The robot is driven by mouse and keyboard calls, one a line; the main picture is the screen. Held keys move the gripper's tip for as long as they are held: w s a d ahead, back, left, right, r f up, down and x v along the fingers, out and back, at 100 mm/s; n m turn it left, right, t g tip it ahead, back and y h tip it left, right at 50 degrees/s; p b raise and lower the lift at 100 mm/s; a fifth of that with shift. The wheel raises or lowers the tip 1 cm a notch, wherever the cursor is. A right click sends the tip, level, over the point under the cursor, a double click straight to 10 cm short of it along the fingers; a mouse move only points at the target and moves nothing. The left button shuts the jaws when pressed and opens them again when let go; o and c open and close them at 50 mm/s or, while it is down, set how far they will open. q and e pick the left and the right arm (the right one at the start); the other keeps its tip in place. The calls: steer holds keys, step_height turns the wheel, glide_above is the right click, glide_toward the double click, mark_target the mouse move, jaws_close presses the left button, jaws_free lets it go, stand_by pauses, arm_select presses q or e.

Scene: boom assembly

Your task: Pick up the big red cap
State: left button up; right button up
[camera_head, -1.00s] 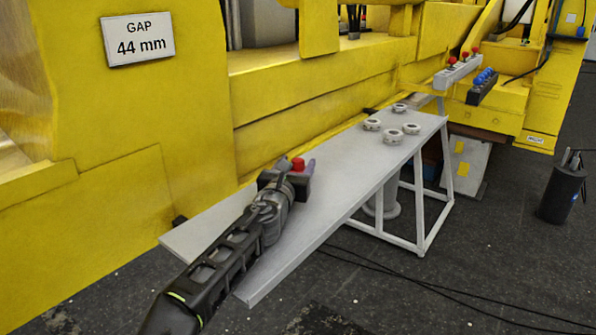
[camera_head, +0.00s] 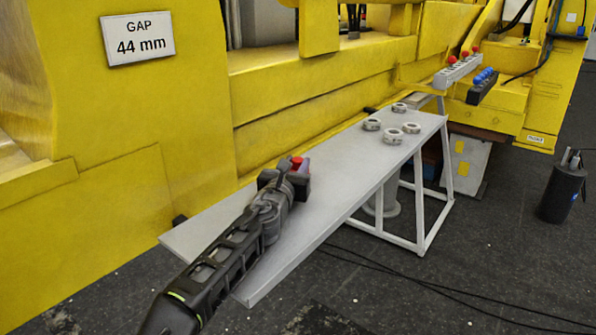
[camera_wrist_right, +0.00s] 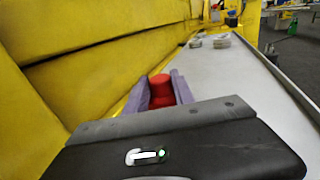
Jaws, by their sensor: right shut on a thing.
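The big red cap (camera_head: 296,162) shows at the tip of my right gripper (camera_head: 297,167), over the near part of the grey table (camera_head: 340,205). In the right wrist view the cap (camera_wrist_right: 161,88) sits between the two purple fingers of my right gripper (camera_wrist_right: 160,92). The fingers are shut on it from both sides. The cap's lower part is hidden behind the gripper body, and I cannot tell whether it touches the table. My left gripper is not in view.
Several grey rings (camera_head: 392,136) lie at the table's far end. A grey rack with red caps (camera_head: 458,70) and a dark rack with blue caps (camera_head: 482,86) are beyond. The yellow machine (camera_head: 200,120) borders the table's left side. A black canister (camera_head: 562,190) stands at right.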

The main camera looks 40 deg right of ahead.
mark_target(296, 163)
jaws_close()
steer(key=shift+r, duration=0.1)
step_height(296, 163, up, 18)
steer(key=p, duration=0.3)
stand_by(0.8)
